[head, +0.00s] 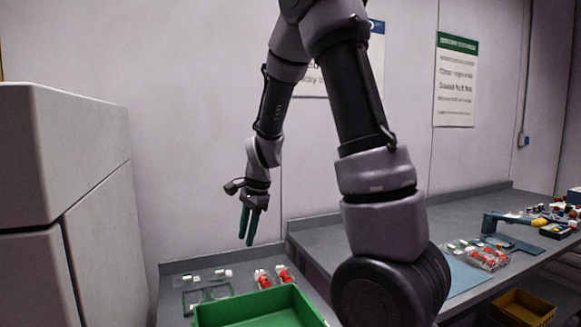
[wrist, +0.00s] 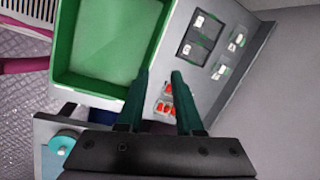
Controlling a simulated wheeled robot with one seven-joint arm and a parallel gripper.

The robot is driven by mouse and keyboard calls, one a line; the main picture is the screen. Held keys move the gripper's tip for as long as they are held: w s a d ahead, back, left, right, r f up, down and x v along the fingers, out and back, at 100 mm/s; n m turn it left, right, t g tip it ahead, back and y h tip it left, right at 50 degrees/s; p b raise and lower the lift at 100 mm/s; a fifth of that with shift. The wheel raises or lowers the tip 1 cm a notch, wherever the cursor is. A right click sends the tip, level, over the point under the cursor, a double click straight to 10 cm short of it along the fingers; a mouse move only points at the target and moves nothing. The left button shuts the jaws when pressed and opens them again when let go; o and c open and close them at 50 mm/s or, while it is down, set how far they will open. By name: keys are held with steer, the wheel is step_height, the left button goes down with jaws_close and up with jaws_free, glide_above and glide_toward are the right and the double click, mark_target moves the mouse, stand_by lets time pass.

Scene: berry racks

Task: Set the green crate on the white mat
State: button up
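The green crate (head: 260,306) is at the bottom of the head view, cut off by the frame edge. In the wrist view the crate (wrist: 66,38) fills the upper left, and its floor looks bare. My gripper (head: 248,241) hangs above and behind the crate, fingers pointing down. In the wrist view my gripper (wrist: 159,75) is open, with its two dark green fingers apart and nothing between them. The left fingertip overlaps the crate's near right corner in the picture; I cannot tell any contact. I see no white mat in either view.
Clear punnets of red berries (head: 272,277) stand on the grey bench behind the crate, near a dark-framed tray (head: 207,294). A right-hand bench (head: 465,225) holds a light blue mat (head: 466,276), more punnets and tools. A yellow bin (head: 522,308) is below it. A tall grey cabinet (head: 75,190) is left.

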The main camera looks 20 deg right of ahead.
steer(key=s+d+r+n+t, duration=0.2)
steer(key=s+r+n, duration=0.3)
steer(key=s+r, duration=0.4)
steer(key=s+d+r+n+t, duration=0.3)
steer(key=s+r+n, duration=0.2)
steer(key=s+r, duration=0.4)
step_height(320, 180, up, 4)
steer(key=shift+d+f+t, duration=0.1)
steer(key=shift+d+t, duration=0.2)
steer(key=shift+t, duration=0.1)
